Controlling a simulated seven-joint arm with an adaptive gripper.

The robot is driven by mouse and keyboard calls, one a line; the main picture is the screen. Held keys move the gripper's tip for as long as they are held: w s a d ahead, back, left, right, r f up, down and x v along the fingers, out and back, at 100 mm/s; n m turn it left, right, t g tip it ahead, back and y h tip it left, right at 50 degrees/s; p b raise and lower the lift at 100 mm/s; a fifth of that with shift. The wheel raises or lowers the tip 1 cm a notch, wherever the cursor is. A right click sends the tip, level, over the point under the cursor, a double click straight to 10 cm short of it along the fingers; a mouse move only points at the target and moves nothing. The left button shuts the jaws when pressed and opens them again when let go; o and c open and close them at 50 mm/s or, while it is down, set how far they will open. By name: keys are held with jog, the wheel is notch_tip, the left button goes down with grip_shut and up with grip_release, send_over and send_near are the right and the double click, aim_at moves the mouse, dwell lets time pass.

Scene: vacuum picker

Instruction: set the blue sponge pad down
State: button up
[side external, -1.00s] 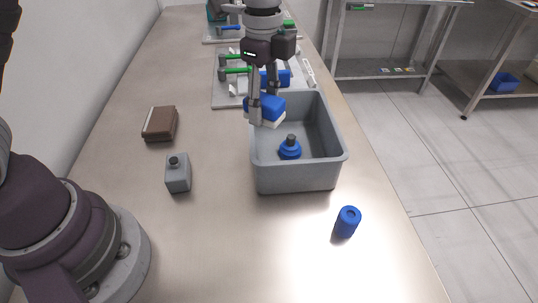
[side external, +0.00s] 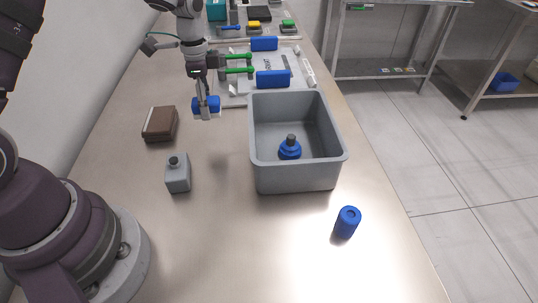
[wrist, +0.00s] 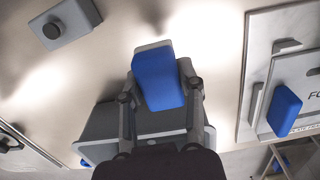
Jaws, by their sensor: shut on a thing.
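The blue sponge pad (side external: 213,103) has a pale grey layer on one face. It is held in my gripper (side external: 204,106), above the table and left of the grey bin in the side view. In the wrist view the blue sponge pad (wrist: 158,78) sits between the two fingers of my gripper (wrist: 160,84), slightly tilted, its blue face toward the camera. My gripper is shut on it. The gap between pad and table is hard to judge.
The open grey bin (side external: 265,178) holds a blue piece with a dark knob (side external: 290,148). A blue cylinder (side external: 347,222) stands in front. A clamp fixture (side external: 230,100) lies behind.

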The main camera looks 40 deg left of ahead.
aim_at(214, 140)
notch_tip(214, 140, down, 7)
jog(key=shift+f, duration=0.1)
jog(key=o, duration=0.9)
jog(key=shift+o, duration=0.2)
